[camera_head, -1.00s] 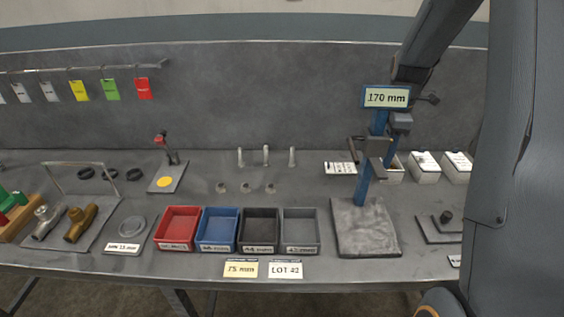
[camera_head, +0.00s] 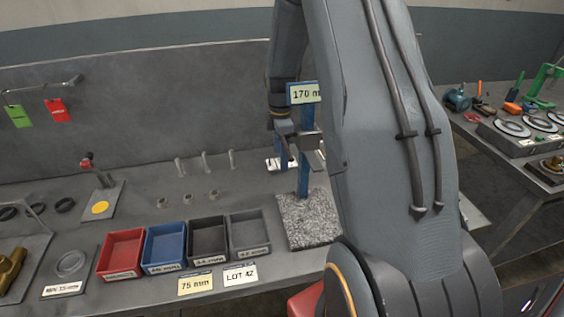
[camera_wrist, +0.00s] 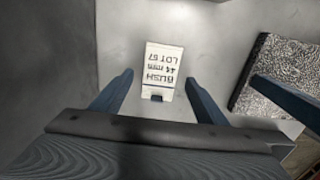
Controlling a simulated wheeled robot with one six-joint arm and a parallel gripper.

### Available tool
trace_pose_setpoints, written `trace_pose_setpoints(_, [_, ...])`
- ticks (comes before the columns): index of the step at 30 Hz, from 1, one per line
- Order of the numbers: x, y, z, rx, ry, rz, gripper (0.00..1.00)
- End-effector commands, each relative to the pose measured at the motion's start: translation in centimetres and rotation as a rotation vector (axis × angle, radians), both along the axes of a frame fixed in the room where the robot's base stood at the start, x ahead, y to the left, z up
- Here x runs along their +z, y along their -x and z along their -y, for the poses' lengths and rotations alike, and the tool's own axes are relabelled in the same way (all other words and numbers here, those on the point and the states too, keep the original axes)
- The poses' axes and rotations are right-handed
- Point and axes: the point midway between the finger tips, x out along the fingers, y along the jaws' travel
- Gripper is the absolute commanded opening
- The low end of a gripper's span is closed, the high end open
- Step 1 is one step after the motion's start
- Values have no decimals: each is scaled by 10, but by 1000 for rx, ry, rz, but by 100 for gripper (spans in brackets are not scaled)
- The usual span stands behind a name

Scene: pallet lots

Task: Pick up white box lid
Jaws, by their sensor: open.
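The white box lid (camera_wrist: 164,62) lies flat on the grey bench in the wrist view, its label reading "BUSH 44 mm LOT 67" upside down. A small dark knob shows at its near edge. In the head view the lid (camera_head: 276,163) is partly hidden, just left of the blue-columned stand. My gripper (camera_wrist: 159,80) is open and empty, its two blue-grey fingers apart to either side of the lid in the picture. In the head view my gripper (camera_head: 286,145) is over the lid area; the gap down to the lid is hard to judge.
The stand's speckled base (camera_head: 310,220) and blue column (camera_head: 303,178) are close on the right. Red (camera_head: 122,252), blue (camera_head: 165,245), black and grey bins line the front. Three upright pegs (camera_head: 205,161) stand to the left. My arm hides the bench further right.

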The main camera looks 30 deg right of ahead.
Motion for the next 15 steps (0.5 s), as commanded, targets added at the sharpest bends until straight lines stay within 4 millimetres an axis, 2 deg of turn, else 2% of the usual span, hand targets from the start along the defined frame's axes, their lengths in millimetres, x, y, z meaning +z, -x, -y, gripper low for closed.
trace_pose_setpoints(4, [-11, 1, 1, -2, 0, -1, 67])
trace_pose_setpoints(11, [-13, 1, 2, -3, 0, 0, 67])
trace_pose_setpoints(15, [-13, 1, 2, -4, 0, 0, 45])
